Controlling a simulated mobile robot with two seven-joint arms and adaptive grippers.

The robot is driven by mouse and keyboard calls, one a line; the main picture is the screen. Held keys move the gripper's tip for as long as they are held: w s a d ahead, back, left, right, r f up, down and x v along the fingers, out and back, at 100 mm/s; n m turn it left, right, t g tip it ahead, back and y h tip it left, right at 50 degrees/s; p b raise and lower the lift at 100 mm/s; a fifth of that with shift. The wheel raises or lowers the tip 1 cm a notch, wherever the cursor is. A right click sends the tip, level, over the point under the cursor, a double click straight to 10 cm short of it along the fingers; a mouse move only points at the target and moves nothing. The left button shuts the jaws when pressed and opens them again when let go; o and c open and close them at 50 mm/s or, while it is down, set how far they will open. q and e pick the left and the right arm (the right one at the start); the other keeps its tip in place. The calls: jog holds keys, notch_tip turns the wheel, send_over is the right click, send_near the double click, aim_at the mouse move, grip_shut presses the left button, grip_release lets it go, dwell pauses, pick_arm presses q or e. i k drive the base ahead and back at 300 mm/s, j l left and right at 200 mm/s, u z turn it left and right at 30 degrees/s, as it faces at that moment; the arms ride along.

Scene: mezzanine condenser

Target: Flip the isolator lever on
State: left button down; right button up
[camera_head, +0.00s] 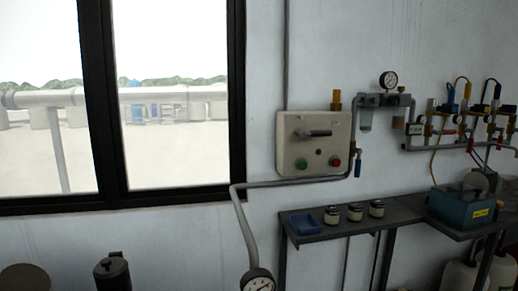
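The isolator lever (314,133) is a dark grey handle on the front of a cream wall box (288,158), right of the window. The lever lies roughly horizontal, with its pivot end at the left and its grip pointing right. A green button (316,168) and a red button (335,162) sit below it on the same box. I cannot read any on or off marking. Neither of my grippers shows in the head view, and nothing touches the lever.
A grey pipe (290,183) runs under the box to a gauge (258,281). A shelf (330,231) below holds a blue tray (305,224) and several jars. Valves and a regulator (383,100) are at the right. A dark cylinder (112,272) stands lower left.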

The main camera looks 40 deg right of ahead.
aim_at(312, 134)
jog(key=z, duration=1.6)
jog(key=i+l+z, duration=0.35)
jog(key=i, duration=0.2)
jog(key=i+z, duration=0.35)
jog(key=i, duration=0.2)
